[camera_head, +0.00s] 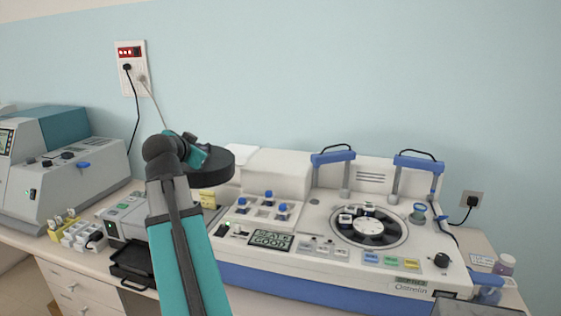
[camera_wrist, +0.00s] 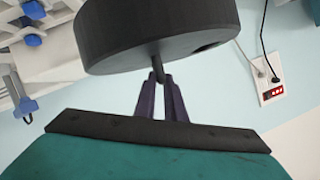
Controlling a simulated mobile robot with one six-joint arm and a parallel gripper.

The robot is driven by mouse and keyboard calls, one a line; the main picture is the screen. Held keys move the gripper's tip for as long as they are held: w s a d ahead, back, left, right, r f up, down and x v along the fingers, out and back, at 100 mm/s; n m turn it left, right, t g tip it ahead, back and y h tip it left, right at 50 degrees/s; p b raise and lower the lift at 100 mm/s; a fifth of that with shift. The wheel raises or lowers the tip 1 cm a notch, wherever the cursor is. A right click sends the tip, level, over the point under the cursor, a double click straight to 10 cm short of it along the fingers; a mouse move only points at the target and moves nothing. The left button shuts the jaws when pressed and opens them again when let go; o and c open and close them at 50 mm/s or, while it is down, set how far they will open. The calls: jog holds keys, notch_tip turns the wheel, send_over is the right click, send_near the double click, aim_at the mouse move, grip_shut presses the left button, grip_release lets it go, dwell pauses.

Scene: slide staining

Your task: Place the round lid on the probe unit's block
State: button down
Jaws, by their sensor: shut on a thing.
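The round lid (camera_head: 213,166) is a thick dark disc with a handle. My gripper (camera_head: 190,155) is shut on it and holds it in the air above the bench, in front of the wall. In the wrist view, the lid (camera_wrist: 155,32) fills the top middle, and the two narrow fingers of my gripper (camera_wrist: 160,80) close on its thin handle. A small grey unit (camera_head: 113,222) with a green light stands on the bench left of my arm. It may be the probe unit; my arm covers part of that area, and I cannot make out its block.
A large white staining machine (camera_head: 312,268) with a round carousel (camera_head: 368,227) and blue-topped knobs fills the right. A grey instrument (camera_head: 72,180) stands at the left. A black tray (camera_head: 133,262) and a white rack (camera_head: 80,236) sit near the front edge. The air above is clear.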

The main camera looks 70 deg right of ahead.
jog(key=s+d+r+m+g, duration=0.1)
jog(key=s+d+m+g, duration=0.1)
jog(key=s, duration=0.7)
jog(key=s+d+r+m+g, duration=0.2)
jog(key=s+d+g, duration=0.1)
jog(key=s, duration=0.6)
jog(key=shift+s+d+r+m+g, duration=0.3)
jog(key=shift+d+g, duration=0.1)
jog(key=shift+d, duration=0.3)
jog(key=d+f+p, duration=0.1)
jog(key=d+p, duration=0.4)
jog(key=d, duration=1.1)
jog(key=shift+w+f, duration=0.3)
jog(key=shift+f, duration=0.05)
jog(key=shift+f+p, duration=1.05)
jog(key=shift+f, duration=0.7)
